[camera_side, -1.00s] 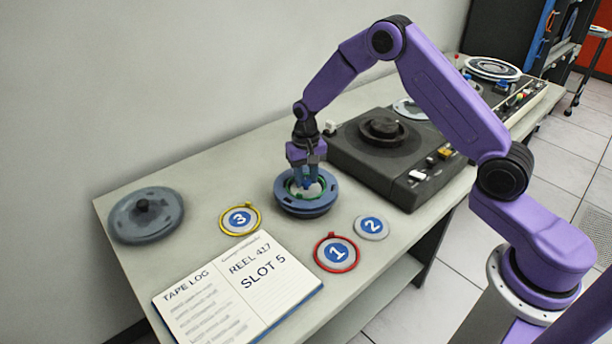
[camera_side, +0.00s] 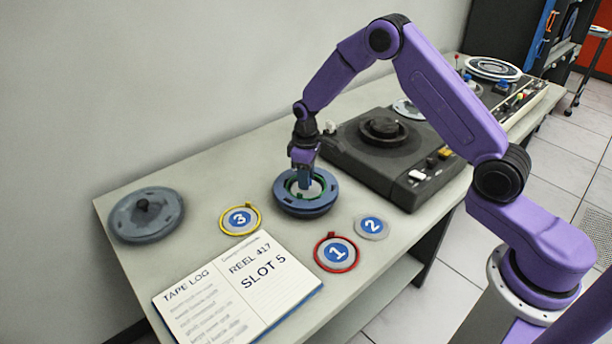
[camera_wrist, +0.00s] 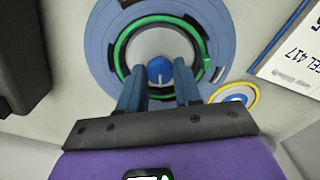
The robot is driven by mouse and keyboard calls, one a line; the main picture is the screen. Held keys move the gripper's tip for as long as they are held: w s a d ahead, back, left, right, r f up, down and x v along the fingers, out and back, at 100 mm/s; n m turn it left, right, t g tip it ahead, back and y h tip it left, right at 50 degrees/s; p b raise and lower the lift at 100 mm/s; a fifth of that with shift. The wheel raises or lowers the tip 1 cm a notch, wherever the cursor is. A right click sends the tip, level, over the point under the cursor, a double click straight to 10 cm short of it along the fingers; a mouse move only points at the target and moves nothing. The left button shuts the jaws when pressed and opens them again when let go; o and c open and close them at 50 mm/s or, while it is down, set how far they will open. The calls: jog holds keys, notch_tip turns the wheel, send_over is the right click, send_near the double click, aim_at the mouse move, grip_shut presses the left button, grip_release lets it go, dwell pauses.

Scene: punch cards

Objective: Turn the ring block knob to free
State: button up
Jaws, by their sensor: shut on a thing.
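The ring block is a round blue-grey housing (camera_side: 318,205), also large in the wrist view (camera_wrist: 95,40). A green ring (camera_wrist: 120,52) lies inside its rim around a pale centre. At the middle is a small round blue knob (camera_wrist: 160,70) with a pale pointer line that points toward the bottom of the wrist view. My gripper (camera_wrist: 159,68) reaches down into the block with its two blue fingers either side of the knob, shut on it. In the side view my gripper (camera_side: 304,186) points down, and its fingers hide the knob.
Discs marked 3 (camera_side: 240,219), 1 (camera_side: 337,252) and 2 (camera_side: 371,227) lie near the block. An open tape log (camera_side: 240,285) lies at the front and a round grey lid (camera_side: 140,227) at the left. A dark tape machine (camera_side: 375,165) stands close on the right.

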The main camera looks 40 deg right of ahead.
jog(key=shift+n, duration=1.3)
jog(key=o, duration=1)
jog(key=shift+o, duration=0.2)
notch_tip(320, 180, up, 18)
jog(key=shift+f, duration=0.25)
